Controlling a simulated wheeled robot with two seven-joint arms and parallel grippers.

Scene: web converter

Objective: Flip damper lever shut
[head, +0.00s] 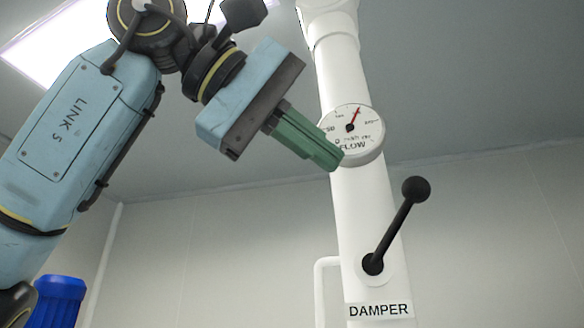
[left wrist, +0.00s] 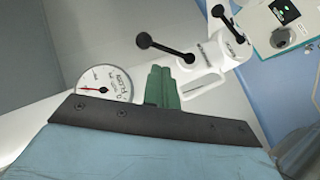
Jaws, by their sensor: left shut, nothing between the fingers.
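The black damper lever (head: 398,222) with a ball knob sits on a white vertical pipe (head: 356,212), above a label reading DAMPER (head: 378,310). It slants up and to the right from its pivot. My left gripper (head: 334,162) is shut and empty, its green fingers up and left of the lever, over the lower left edge of the flow gauge (head: 367,143) in the head view. In the left wrist view the lever (left wrist: 166,47) lies beyond the green fingertips (left wrist: 161,72), apart from them. My right gripper is not in view.
A second black lever (left wrist: 229,25) is on the pipe in the left wrist view, near a panel with a small screen (left wrist: 285,12). A thin white side pipe (head: 321,285) stands left of the main pipe. A blue object (head: 60,295) is at the lower left. Space right of the lever is clear.

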